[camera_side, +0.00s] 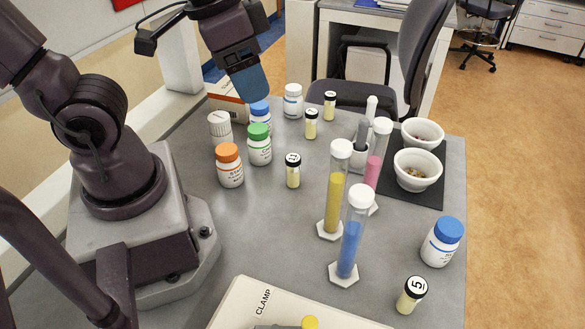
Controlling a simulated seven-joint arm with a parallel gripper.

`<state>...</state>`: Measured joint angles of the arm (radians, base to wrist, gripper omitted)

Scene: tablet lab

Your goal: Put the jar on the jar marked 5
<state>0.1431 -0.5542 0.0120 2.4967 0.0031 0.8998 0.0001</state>
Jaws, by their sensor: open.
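The jar marked 5 (411,296) is a small pale jar with a black lid, standing at the front right of the grey table. Similar black-lidded jars stand further back: one near the middle (293,172), one behind it (311,125) and one at the back (329,106). Their lid numbers are too small to read surely, and I cannot tell which is the jar to be moved. My gripper (250,86), with blue fingers, is at the back left, above or in front of a blue-capped bottle (261,119). It holds nothing that I can see.
Tall cylinders with yellow (333,205), blue (349,250) and pink (373,172) contents stand mid-table. White bottles with orange (230,174), green (259,153) and blue (439,250) caps stand around. Two bowls (417,164) sit on a dark mat. A CLAMP panel (250,305) lies in front.

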